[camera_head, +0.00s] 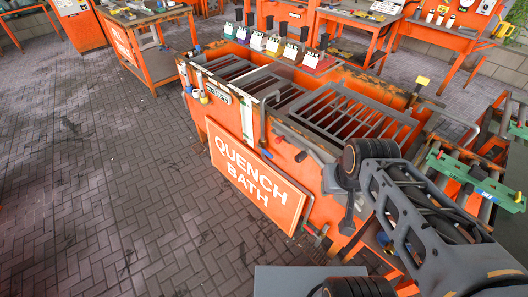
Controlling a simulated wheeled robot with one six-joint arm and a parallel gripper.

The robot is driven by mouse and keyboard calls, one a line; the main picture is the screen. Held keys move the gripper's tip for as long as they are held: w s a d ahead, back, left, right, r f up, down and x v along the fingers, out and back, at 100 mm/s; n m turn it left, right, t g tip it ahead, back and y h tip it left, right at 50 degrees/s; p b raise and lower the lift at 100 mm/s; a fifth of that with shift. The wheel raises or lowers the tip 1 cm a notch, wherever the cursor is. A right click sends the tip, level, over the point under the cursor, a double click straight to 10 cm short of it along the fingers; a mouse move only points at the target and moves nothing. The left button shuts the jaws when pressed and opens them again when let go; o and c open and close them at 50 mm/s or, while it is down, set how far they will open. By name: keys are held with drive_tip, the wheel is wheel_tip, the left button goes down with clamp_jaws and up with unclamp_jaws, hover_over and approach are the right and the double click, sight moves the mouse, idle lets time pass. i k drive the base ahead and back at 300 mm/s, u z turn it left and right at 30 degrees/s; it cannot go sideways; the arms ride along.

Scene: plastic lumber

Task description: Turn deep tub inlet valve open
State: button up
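The orange tub marked QUENCH BATH (312,168) stands in the middle, with dark slatted grates over its opening. No part is clearly recognisable as the deep tub inlet valve. Small fittings (203,97) with white, yellow and blue parts sit on the tub's left end. A yellow-topped lever or tag (421,83) rises at the right end. My arm comes in from the lower right and bends beside the tub's front right corner. My gripper's fingers cannot be made out.
A QUENCH BATH sign (250,172) leans on the tub's front. Orange workbenches (150,58) stand behind. The paved floor (110,190) at the left is clear.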

sight(265, 151)
drive_tip(key=u, duration=0.55)
drive_tip(key=k, duration=1.2)
drive_tip(key=z, duration=0.2)
drive_tip(key=i, duration=1.45)
drive_tip(key=u, duration=1)
drive_tip(key=i, duration=0.35)
drive_tip(key=u, duration=0.4)
